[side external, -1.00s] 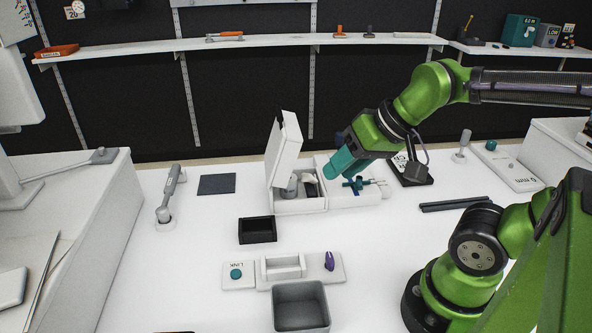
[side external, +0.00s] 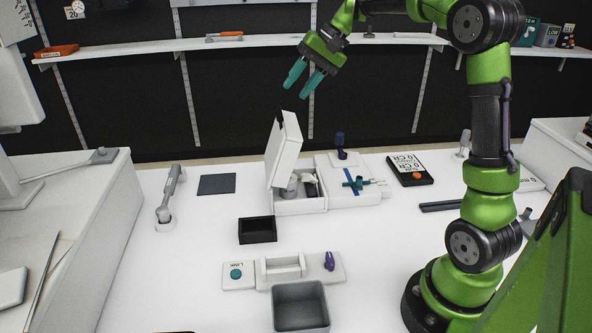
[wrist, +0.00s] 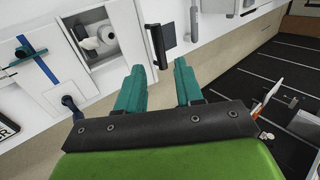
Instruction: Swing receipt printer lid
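The white receipt printer (side external: 298,205) stands at the back middle of the counter. A white paper roll (wrist: 103,40) shows in the open bay in the wrist view. My gripper (side external: 296,90) is open and empty, high above and behind the raised lid, touching nothing. Its two teal fingers stand apart in the wrist view (wrist: 158,88), and the lid (wrist: 127,28) is beyond them.
A dark blue knob (side external: 340,147) stands upright behind the printer's right section, near a teal valve-like part (side external: 357,183). A black card reader (side external: 408,170) is to the right. A black tray (side external: 257,230) and grey bin (side external: 301,306) lie in front. A shelf (side external: 250,43) runs behind.

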